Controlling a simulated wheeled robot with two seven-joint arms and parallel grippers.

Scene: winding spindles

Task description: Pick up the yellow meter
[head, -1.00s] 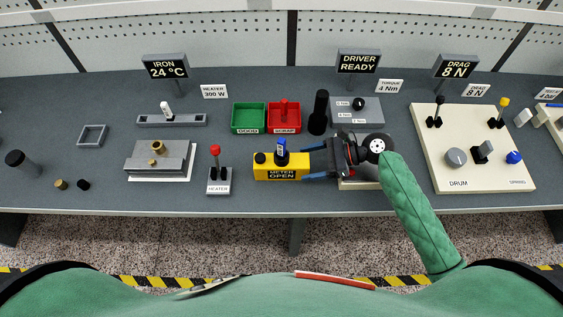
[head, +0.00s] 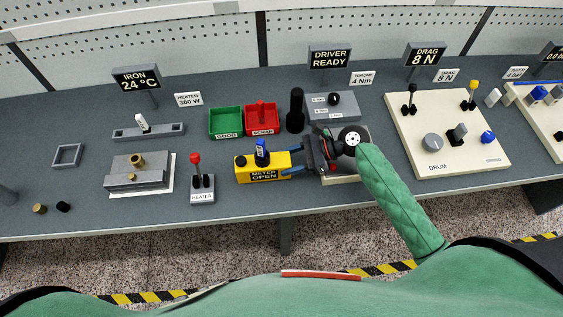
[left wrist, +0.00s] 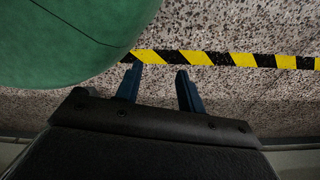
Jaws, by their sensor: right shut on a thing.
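The yellow meter (head: 262,167) is a yellow box labelled "METER OPEN", with a blue piece and a dark knob on top, in the middle of the bench in the head view. My right gripper (head: 292,164) comes from the right, its blue fingers shut on the meter's right end. I cannot tell whether the meter touches the bench. My left gripper (left wrist: 157,82) shows only in the left wrist view, its fingers apart and empty above the speckled floor.
Green (head: 226,121) and red (head: 262,117) bins and a black cylinder (head: 296,110) stand behind the meter. The heater switch box (head: 202,189) with a red-topped lever is to its left. A cream drum panel (head: 405,128) lies right. The bench's front edge is close to the meter.

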